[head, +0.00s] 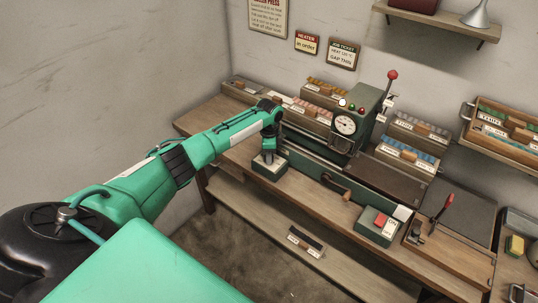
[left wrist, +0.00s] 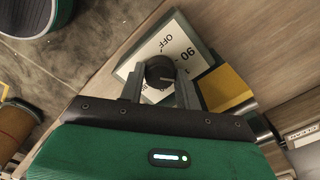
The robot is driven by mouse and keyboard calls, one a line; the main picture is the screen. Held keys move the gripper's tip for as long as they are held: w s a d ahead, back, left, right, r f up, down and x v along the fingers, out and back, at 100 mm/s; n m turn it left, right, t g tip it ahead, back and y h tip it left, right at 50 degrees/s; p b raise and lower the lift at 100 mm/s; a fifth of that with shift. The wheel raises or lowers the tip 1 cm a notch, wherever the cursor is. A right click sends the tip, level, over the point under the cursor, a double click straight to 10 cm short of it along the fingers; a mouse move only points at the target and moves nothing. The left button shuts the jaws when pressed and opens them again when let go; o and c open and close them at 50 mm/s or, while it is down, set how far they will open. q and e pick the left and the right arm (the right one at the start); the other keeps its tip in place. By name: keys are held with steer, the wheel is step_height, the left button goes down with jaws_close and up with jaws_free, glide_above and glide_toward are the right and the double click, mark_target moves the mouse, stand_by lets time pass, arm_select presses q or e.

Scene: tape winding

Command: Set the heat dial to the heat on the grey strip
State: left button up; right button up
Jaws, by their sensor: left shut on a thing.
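The heat dial is a black knob (left wrist: 160,71) on a white plate marked OFF and 90 (left wrist: 180,52). Its box (head: 270,174) sits at the front left of the bench. My left gripper (head: 268,157) reaches down onto it. In the left wrist view, my left gripper's two fingers (left wrist: 159,88) stand either side of the knob and are shut on it. The fingers hide part of the scale, and the knob's exact setting is unclear. A job ticket (head: 343,54) on the wall has a HEAT line, too small to read surely. I cannot make out a grey strip.
A green press with a round gauge (head: 345,126) and red-knobbed lever (head: 392,75) stands behind. Boxes of cards (head: 415,132) line the back. A red-topped box (head: 377,226) and another lever (head: 447,203) are on the right. The bench front edge is near the dial.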

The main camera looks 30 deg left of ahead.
arm_select(q)
steer(key=shift+r+m, duration=0.1)
steer(key=shift+m, duration=1)
steer(key=o, duration=1)
steer(key=shift+c, duration=0.2)
step_height(320, 180, up, 14)
steer(key=b, duration=0.3)
